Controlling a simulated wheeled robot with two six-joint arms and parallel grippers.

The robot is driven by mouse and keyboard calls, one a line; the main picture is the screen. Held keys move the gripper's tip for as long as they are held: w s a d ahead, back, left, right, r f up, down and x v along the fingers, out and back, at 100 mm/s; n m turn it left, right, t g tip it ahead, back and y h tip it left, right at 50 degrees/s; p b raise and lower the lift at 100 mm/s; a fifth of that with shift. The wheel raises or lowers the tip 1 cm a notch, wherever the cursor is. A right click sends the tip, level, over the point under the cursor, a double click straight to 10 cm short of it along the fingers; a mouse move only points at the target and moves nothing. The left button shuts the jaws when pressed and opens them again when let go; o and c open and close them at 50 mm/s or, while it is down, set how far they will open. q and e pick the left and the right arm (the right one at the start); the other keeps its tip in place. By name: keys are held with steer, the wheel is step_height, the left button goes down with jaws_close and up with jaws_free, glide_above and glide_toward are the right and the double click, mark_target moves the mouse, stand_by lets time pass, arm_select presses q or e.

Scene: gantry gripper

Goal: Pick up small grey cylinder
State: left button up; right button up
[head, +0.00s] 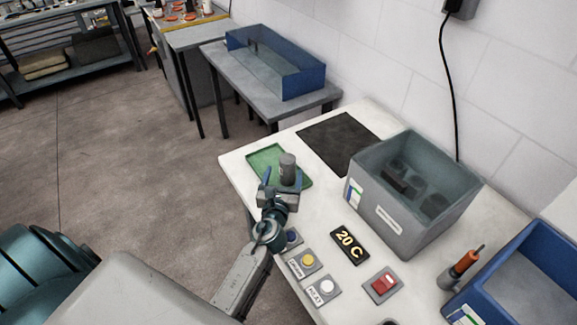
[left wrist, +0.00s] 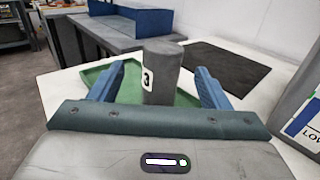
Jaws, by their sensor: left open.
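The small grey cylinder (head: 288,168) stands upright on the green tray (head: 264,157) at the left end of the white table. My left gripper (head: 283,178) is open at the cylinder, with its blue fingers on either side. In the left wrist view the cylinder (left wrist: 162,72) carries a white label with a 3 and stands between the two open fingers (left wrist: 160,85), with a gap on both sides. The green tray (left wrist: 130,84) lies around its foot. The cylinder's lower end is partly hidden by the gripper. My right gripper is not in view.
A grey bin (head: 400,225) with dark items stands right of the tray, and a black mat (head: 340,141) lies behind. Buttons, a 20 C display (head: 350,243) and an orange-handled tool (head: 461,268) are nearer the front. A blue bin (head: 530,265) is at right.

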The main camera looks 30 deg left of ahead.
mark_target(289, 161)
arm_select(q)
steer(key=shift+w+a, duration=0.15)
steer(key=shift+w, duration=0.35)
steer(key=shift+w+a, duration=0.1)
steer(key=shift+w, duration=0.2)
steer(key=x, duration=0.2)
steer(key=f+x, duration=0.1)
steer(key=x, duration=0.1)
steer(key=shift+w, duration=0.3)
steer(key=shift+w+a, duration=0.15)
steer(key=shift+w, duration=0.35)
steer(key=shift+s, duration=0.1)
steer(key=shift+c, duration=1.3)
steer(key=c, duration=1.1)
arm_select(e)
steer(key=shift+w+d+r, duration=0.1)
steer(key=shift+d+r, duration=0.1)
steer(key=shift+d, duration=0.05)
